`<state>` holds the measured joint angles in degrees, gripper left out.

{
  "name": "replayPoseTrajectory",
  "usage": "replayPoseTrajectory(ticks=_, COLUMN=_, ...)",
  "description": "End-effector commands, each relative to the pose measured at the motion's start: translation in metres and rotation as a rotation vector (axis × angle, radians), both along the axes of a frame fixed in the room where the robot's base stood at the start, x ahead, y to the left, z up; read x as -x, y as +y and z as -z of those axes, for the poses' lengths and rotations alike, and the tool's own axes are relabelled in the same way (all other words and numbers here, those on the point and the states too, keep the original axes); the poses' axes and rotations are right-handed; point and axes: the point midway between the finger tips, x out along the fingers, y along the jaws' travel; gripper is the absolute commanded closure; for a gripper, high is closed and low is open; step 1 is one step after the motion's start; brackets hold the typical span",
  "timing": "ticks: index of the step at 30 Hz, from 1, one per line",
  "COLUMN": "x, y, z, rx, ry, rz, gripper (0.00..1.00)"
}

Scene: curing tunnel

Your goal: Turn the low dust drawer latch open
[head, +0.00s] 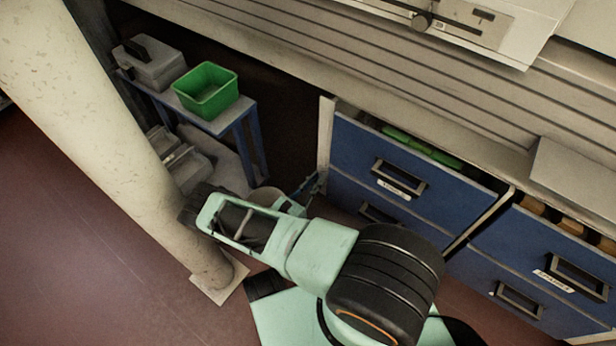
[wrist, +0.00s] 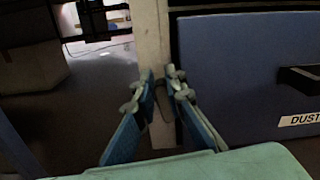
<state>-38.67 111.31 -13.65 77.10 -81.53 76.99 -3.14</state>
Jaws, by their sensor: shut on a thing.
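The low dust drawer (wrist: 235,70) has a blue front with a black handle and a label reading DUST in the wrist view. A pale upright post (wrist: 152,30) stands at its left edge. A small dark grey latch (wrist: 163,97) shows on the post between my fingertips, partly hidden by them. My gripper (wrist: 161,88) is shut on it, with blue finger pads on both sides. The latch's exact angle is hard to tell. In the head view my gripper (head: 312,186) reaches the post beside the drawers, and my arm hides part of the lower drawer and the latch.
An upper blue drawer (head: 358,150) with green items inside is above. More blue drawers (head: 500,240) are at right. A blue-legged stand (head: 242,128) at left carries a green bin (head: 206,92) and a grey case (head: 150,66). A thick pale column (head: 120,130) stands near my arm.

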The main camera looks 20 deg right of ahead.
Motion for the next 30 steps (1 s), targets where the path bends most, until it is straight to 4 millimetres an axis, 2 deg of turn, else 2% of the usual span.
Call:
replayPoseTrajectory(ticks=1, x=0.0023, y=-0.0006, z=0.0094, rx=-0.033, ry=-0.007, rz=-0.002, gripper=1.00)
replayPoseTrajectory(ticks=9, x=0.0037, y=-0.0014, z=0.0099, rx=-0.119, ry=-0.135, rz=-0.004, gripper=1.00)
replayPoseTrajectory(ticks=18, x=0.0035, y=-0.0008, z=0.0109, rx=-0.127, ry=-0.142, rz=-0.006, gripper=1.00)
replayPoseTrajectory(ticks=19, x=0.0035, y=-0.0008, z=0.0110, rx=-0.127, ry=-0.142, rz=-0.006, gripper=0.87)
replayPoseTrajectory(ticks=23, x=0.0035, y=-0.0009, z=0.0102, rx=-0.126, ry=-0.143, rz=-0.005, gripper=0.73)
replayPoseTrajectory(ticks=30, x=0.0031, y=-0.0013, z=0.0072, rx=-0.121, ry=-0.146, rz=-0.004, gripper=0.71)
